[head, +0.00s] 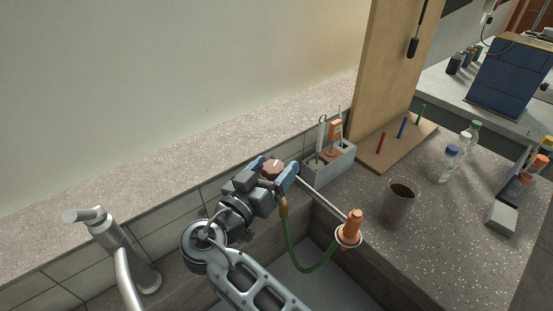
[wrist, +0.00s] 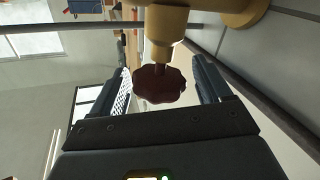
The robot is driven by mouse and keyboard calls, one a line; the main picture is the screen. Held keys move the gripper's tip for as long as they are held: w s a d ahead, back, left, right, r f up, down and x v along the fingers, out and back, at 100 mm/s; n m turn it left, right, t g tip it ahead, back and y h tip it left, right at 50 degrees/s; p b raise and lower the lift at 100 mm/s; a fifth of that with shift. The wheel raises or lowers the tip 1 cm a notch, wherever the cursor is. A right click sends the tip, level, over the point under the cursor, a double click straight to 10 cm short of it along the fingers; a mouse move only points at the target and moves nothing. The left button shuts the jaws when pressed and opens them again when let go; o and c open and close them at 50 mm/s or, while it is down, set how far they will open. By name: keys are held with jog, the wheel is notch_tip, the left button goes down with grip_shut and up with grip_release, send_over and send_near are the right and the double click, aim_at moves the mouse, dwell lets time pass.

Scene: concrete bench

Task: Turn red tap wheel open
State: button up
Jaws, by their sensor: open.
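The red tap wheel (wrist: 160,86) is dark red with a scalloped rim, on a stem from a brass-coloured tap body (wrist: 167,25) in the wrist view. My gripper (wrist: 163,75) is open, with one finger on each side of the wheel and a visible gap to both. In the head view my gripper (head: 274,172) is at the back wall of the sink, and the wheel (head: 271,167) shows as a reddish-brown patch between its fingers. My gripper and arm hide most of the tap body there.
A green hose (head: 318,266) hangs over the sink near an orange-brown nozzle (head: 350,228). A grey caddy (head: 329,165) stands right of my gripper. A silver faucet (head: 113,238) stands at left.

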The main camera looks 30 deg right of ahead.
jog(key=shift+x, duration=0.95)
jog(key=shift+c, duration=0.2)
jog(key=c, duration=1)
jog(key=shift+o, duration=0.2)
